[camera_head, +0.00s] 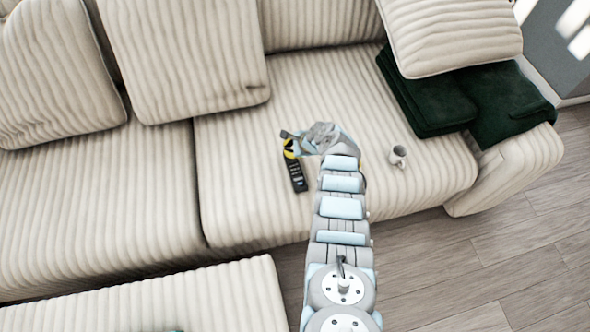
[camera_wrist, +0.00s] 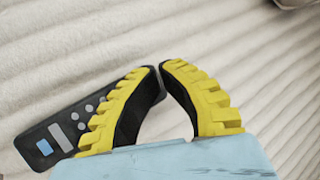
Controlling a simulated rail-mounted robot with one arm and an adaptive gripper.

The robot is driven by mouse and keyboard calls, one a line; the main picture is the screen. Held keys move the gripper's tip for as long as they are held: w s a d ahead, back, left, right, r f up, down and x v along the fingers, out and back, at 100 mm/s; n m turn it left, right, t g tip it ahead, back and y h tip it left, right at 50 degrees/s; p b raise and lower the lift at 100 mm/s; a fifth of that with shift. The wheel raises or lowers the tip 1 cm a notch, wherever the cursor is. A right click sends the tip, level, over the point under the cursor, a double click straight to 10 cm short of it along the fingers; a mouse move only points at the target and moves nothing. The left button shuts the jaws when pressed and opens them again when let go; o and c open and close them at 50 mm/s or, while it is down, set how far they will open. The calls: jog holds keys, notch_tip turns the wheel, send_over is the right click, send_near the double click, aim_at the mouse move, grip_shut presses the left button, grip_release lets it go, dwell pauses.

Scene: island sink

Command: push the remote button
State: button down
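A black remote (camera_head: 297,178) with several buttons lies on the cream ribbed sofa seat, at the left of my gripper (camera_head: 288,150). In the wrist view the remote (camera_wrist: 62,132) lies at a slant on the left, with a blue button and grey buttons showing at its lower left end. My gripper (camera_wrist: 161,68) has yellow and black fingers whose tips are together, with nothing seen between them. The left finger hides part of the remote. I cannot tell whether the fingers touch it.
The cream sofa (camera_head: 325,85) fills most of the head view. A small grey-white mug (camera_head: 397,156) sits on the seat right of my arm. Dark green folded cloths (camera_head: 425,98) lie farther right under a cushion (camera_head: 452,32). The seat (camera_head: 235,185) left of the remote is clear.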

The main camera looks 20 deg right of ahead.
jog(key=shift+r, duration=0.2)
notch_tip(320, 180, up, 6)
jog(key=p, duration=0.6)
dwell(0.3)
jog(key=shift+f, duration=0.1)
dwell(0.3)
